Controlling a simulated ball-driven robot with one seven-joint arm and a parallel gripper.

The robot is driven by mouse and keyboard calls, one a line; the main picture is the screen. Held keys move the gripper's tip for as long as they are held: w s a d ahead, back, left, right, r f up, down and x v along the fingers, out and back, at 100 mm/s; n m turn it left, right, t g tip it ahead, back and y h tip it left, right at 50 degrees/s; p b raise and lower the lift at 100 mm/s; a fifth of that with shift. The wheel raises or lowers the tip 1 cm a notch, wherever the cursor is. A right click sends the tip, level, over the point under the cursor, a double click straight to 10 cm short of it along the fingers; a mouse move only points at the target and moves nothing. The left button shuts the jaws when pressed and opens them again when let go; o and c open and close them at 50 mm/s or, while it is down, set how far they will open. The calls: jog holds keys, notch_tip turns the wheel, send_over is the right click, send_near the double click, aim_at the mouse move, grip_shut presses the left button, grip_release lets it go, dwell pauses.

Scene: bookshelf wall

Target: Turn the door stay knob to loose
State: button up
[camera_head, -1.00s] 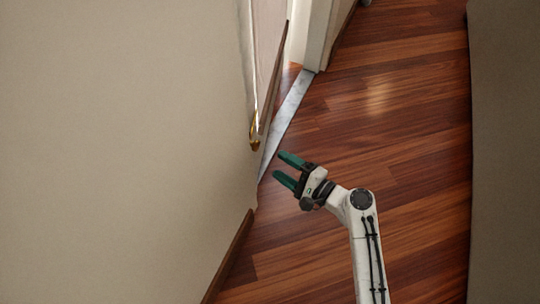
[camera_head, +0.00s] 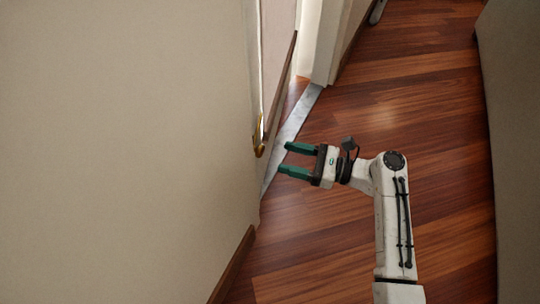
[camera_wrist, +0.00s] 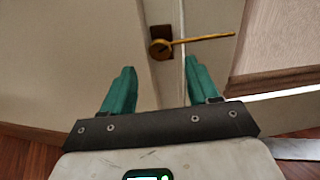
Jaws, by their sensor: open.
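A brass fitting (camera_wrist: 161,48) shows at the top of the wrist view. It has a rounded end on a dark plate and a slim rod reaching right across the door gap. It looks like the door stay knob, but I cannot be sure. The brass piece also shows in the head view (camera_head: 259,136) at the door's edge. My gripper (camera_head: 284,158) is open and empty, with green fingers pointing left toward the door edge. In the wrist view, my gripper (camera_wrist: 159,66) has the fitting beyond and between its fingertips, apart from them.
A wide beige wall (camera_head: 130,150) fills the left. A narrow door panel (camera_head: 277,60) stands at the gap, with a pale threshold strip (camera_head: 292,128) below. The wooden floor (camera_head: 400,110) is clear to the right. A beige surface (camera_head: 516,150) bounds the far right.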

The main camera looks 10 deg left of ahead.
aim_at(262, 151)
jog(key=a, duration=0.2)
jog(key=a+b, duration=0.1)
jog(key=a, duration=0.1)
jog(key=w+a+b, duration=0.1)
jog(key=a, duration=0.1)
jog(key=c, duration=1)
